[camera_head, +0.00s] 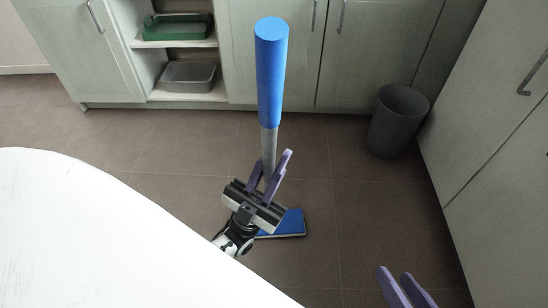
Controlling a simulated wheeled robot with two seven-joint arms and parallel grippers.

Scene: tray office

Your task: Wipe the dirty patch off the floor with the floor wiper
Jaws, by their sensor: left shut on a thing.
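The floor wiper stands nearly upright, with a blue grip (270,80) at the top, a grey shaft and a flat blue head (288,224) on the brown tiled floor. My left gripper (270,172) is shut around the grey shaft below the blue grip. The gripper body hides the lower shaft and part of the head. My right gripper (404,276) is at the bottom right edge, with its two purple fingers apart and nothing between them. I cannot make out a dirty patch on the visible floor (350,210).
A grey waste bin (396,122) stands by the cabinets at the right. Pale cabinets (370,50) line the back, with a green tray (178,27) and a grey tray (188,77) on open shelves. A large white surface covers the lower left. Floor right of the wiper is clear.

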